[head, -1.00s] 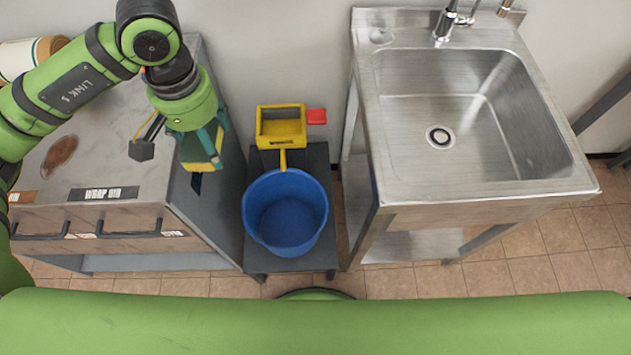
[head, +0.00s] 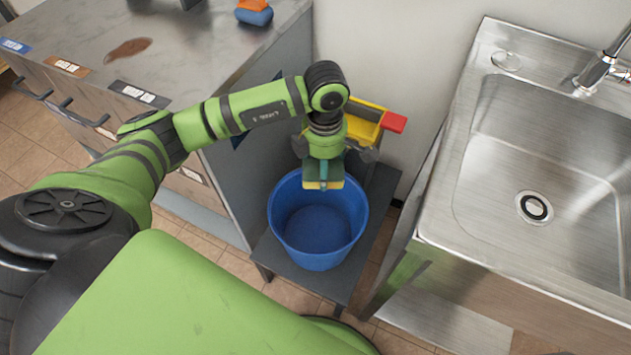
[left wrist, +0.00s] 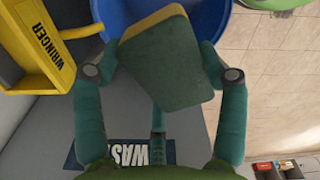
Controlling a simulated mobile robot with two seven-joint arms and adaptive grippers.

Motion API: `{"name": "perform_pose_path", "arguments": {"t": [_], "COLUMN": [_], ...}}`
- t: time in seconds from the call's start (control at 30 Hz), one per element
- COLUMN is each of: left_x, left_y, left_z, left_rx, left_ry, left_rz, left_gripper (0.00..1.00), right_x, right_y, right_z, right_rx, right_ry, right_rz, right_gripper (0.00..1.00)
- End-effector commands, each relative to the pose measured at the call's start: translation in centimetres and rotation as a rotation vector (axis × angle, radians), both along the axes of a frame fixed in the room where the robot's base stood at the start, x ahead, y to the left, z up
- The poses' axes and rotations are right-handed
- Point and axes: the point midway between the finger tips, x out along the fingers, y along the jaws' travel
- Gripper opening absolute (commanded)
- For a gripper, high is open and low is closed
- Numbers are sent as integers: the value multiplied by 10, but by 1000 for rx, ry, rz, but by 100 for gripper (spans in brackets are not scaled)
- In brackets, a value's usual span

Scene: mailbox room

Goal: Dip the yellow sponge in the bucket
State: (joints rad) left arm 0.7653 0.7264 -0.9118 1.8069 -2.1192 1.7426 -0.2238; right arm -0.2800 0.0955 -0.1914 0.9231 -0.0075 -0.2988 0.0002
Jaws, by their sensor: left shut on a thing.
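The blue bucket (head: 318,222) stands on a low dark stand beside the grey cabinet; its inside looks empty from above. My left gripper (head: 322,182) hangs over the far rim side of the bucket. It is shut on the yellow sponge (head: 312,185), which has a dark green face. In the left wrist view the sponge (left wrist: 165,62) is held between the teal fingers of my left gripper (left wrist: 160,75), with the bucket (left wrist: 213,14) behind it. The sponge's lower edge is above the bucket's opening. My right gripper is not in view.
A yellow wringer (head: 365,122) with a red handle (head: 394,122) is behind the bucket; it also shows in the left wrist view (left wrist: 38,50). The metal sink (head: 540,170) is at right. The cabinet top (head: 190,45) at left holds a brown stain and an orange-and-blue item (head: 254,12).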

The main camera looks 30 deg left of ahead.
Motion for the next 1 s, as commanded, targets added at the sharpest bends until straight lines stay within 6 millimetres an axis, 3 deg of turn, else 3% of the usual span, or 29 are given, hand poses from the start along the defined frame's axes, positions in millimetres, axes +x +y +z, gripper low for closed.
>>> {"name": "perform_pose_path", "arguments": {"t": [0.03,0.23,0.47,1.0], "left_x": [0,1,1,1], "left_y": [4,15,20,20], "left_z": [-30,-79,-99,-147], "left_rx": [0,0,-1,0], "left_ry": [4,2,-1,0], "left_rz": [117,490,659,664], "left_gripper": [47,47,47,47], "right_x": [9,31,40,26], "right_y": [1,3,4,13], "right_z": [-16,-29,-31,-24], "right_rx": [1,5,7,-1], "right_ry": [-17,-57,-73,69], "right_rz": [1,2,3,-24], "right_gripper": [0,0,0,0]}}
